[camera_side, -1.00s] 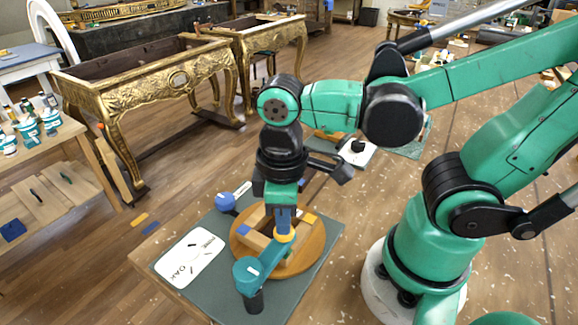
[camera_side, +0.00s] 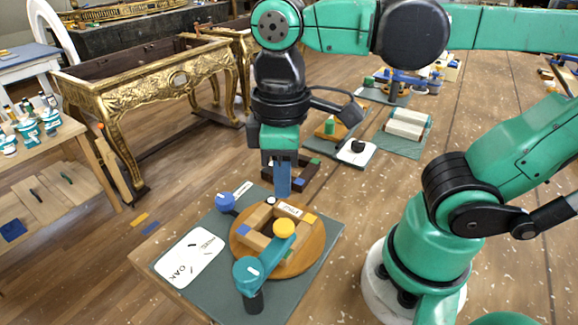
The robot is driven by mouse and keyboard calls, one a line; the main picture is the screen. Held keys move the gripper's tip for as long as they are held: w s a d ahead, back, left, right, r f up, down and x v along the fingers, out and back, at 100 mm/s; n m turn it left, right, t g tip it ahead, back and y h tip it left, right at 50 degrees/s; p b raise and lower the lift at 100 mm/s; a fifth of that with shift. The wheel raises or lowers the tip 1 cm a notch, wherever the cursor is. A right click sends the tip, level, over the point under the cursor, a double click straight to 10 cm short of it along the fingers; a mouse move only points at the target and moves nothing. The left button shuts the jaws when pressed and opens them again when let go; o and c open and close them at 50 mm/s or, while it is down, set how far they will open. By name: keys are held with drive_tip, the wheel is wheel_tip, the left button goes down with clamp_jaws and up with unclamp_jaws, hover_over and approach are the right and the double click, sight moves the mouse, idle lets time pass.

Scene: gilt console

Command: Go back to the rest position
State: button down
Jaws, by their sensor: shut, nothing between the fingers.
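My gripper (camera_side: 282,192) points straight down above the round wooden turntable (camera_side: 317,244). Its blue fingers are shut with nothing between them, and they are clear of the parts below. On the turntable lies a square wooden frame (camera_side: 258,217) with blue and yellow corner pieces. A teal arm clamp (camera_side: 266,259) with a yellow round pad (camera_side: 284,228) reaches over the frame from the front.
A blue knob (camera_side: 225,201) and a white card lettered OAK (camera_side: 188,262) are on the grey mat (camera_side: 220,299). Behind stand a dark frame (camera_side: 300,178), a white card with a black knob (camera_side: 358,152) and pale blocks (camera_side: 408,122). Gilt console tables (camera_side: 160,80) stand on the floor.

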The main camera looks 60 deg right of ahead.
drive_tip(key=w+d+f+m+t, duration=0.2)
drive_tip(key=w+d+m+t, duration=0.4)
drive_tip(key=w+t, duration=0.1)
drive_tip(key=shift+w+d+f, duration=0.3)
drive_tip(key=shift+d+f, duration=0.1)
drive_tip(key=shift+a, duration=0.1)
drive_tip(key=s+a+r+n+g, duration=0.5)
drive_tip(key=s+a+n+g, duration=0.1)
drive_tip(key=s+a+g, duration=0.15)
drive_tip(key=shift+t, duration=0.25)
drive_tip(key=shift+s+d+f, duration=0.1)
drive_tip(key=shift+d+f, duration=0.05)
drive_tip(key=shift+f, duration=0.85)
drive_tip(key=shift+w+d+f, duration=0.1)
drive_tip(key=shift+d+f, duration=0.1)
drive_tip(key=shift+f, duration=0.85)
drive_tip(key=shift+s+d+f, duration=0.1)
drive_tip(key=shift+d+f, duration=0.05)
drive_tip(key=shift+f, duration=0.85)
